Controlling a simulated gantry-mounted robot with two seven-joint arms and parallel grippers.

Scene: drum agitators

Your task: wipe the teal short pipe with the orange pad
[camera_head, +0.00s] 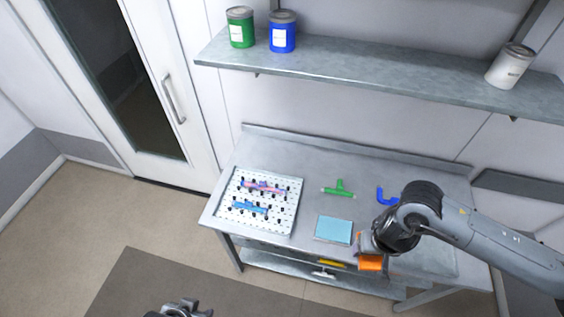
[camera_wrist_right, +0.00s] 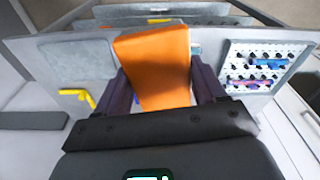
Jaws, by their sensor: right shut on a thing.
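The teal-blue short pipe (camera_head: 250,207) lies among the pegs on the white pegboard (camera_head: 285,225), on the left of the table; it also shows at the right of the right wrist view (camera_wrist_right: 266,60). My right gripper (camera_head: 368,250) is shut on the orange pad (camera_head: 371,264) and holds it over the table's front right part, apart from the pipe. In the right wrist view the pad (camera_wrist_right: 155,62) sticks out from between the fingers. Only part of my left gripper (camera_head: 182,309) shows at the bottom edge, and its fingers are unclear.
A pink-purple pipe (camera_head: 263,187) lies behind the teal pipe. A light blue pad (camera_head: 333,230) lies between board and right gripper. Behind are a green tee (camera_head: 340,188) and blue elbow (camera_head: 385,196). A yellow elbow (camera_wrist_right: 78,96) shows in the wrist view. A shelf (camera_head: 380,70) holds cans above.

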